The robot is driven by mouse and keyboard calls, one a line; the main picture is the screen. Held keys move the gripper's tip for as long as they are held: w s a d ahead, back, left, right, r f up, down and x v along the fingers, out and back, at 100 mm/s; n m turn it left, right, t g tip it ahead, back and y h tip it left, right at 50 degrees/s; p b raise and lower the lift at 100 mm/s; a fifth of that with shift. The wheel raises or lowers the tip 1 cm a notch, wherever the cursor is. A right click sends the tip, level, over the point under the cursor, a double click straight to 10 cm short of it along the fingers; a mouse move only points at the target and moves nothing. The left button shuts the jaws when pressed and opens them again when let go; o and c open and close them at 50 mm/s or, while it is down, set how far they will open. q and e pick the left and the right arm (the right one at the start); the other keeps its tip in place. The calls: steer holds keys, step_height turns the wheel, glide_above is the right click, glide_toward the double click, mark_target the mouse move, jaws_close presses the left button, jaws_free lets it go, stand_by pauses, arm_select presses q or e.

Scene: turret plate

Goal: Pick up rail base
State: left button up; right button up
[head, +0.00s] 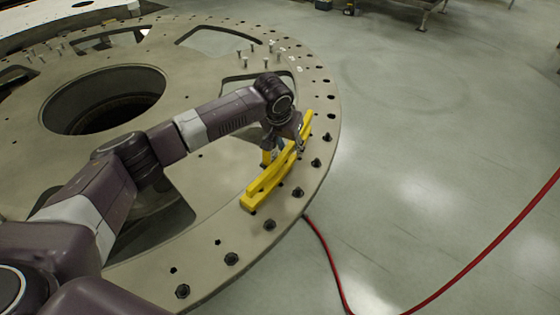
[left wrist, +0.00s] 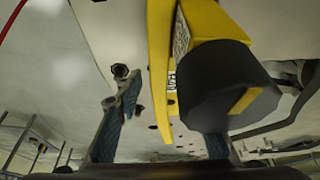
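The yellow rail base (head: 268,185) lies on the large round turret plate near its right rim in the head view. My left gripper (head: 286,143) is at its upper half, pointing down. In the left wrist view the yellow rail base (left wrist: 160,75) runs between the fingers of my left gripper (left wrist: 168,115). The fingers are spread, and a gap shows between the left finger and the rail. A black rounded part (left wrist: 212,85) beside the rail hides much of the other finger, so I cannot tell if it touches. My right gripper is out of view.
The turret plate (head: 215,235) has a large central hole (head: 105,98), cut-outs, dark bolts along the rim and several upright pins near the back. A red cable (head: 470,262) lies on the floor at the right.

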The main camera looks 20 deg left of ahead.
arm_select(q)
jaws_close()
stand_by(0.3)
steer(key=shift+w+r, duration=0.2)
